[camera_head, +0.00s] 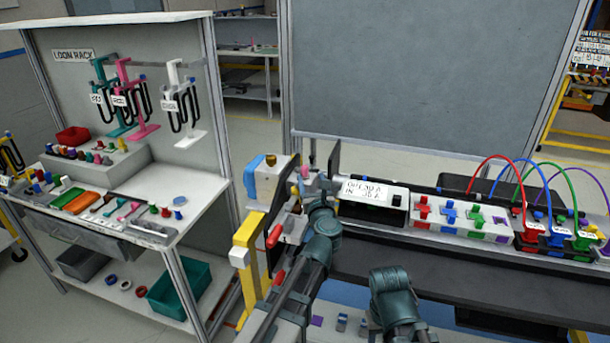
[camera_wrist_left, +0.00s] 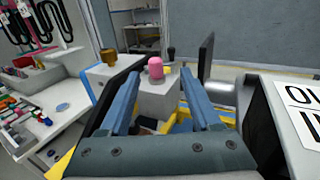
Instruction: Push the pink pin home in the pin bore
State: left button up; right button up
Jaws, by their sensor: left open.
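The pink pin (camera_wrist_left: 155,68) stands upright on the pale grey block (camera_wrist_left: 158,98), with its rounded head and part of its body showing above the block's top. The pin bore itself cannot be seen. In the head view the pin (camera_head: 305,172) is a small pink spot by my gripper. My left gripper (camera_wrist_left: 160,92) is open and empty, its two blue-grey fingers pointing toward the block, one on each side of the pin in the picture. In the head view my left gripper (camera_head: 316,186) is partly hidden by its own wrist. My right gripper is not in view.
A white labelled box (camera_head: 374,195) stands just right of the block. Beyond it a rail holds coloured connectors (camera_head: 450,212) and looped cables (camera_head: 510,160). A yellow frame (camera_head: 250,240) stands at the left. The loom rack (camera_head: 120,50) is farther left.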

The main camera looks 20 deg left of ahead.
aim_at(305, 170)
pick_arm(q)
jog(key=shift+w+a, duration=0.25)
jog(key=shift+w, duration=0.2)
jog(key=x, duration=0.5)
jog(key=shift+a+f, duration=0.1)
jog(key=shift+a, duration=0.25)
jog(key=shift+s, duration=0.1)
grip_shut()
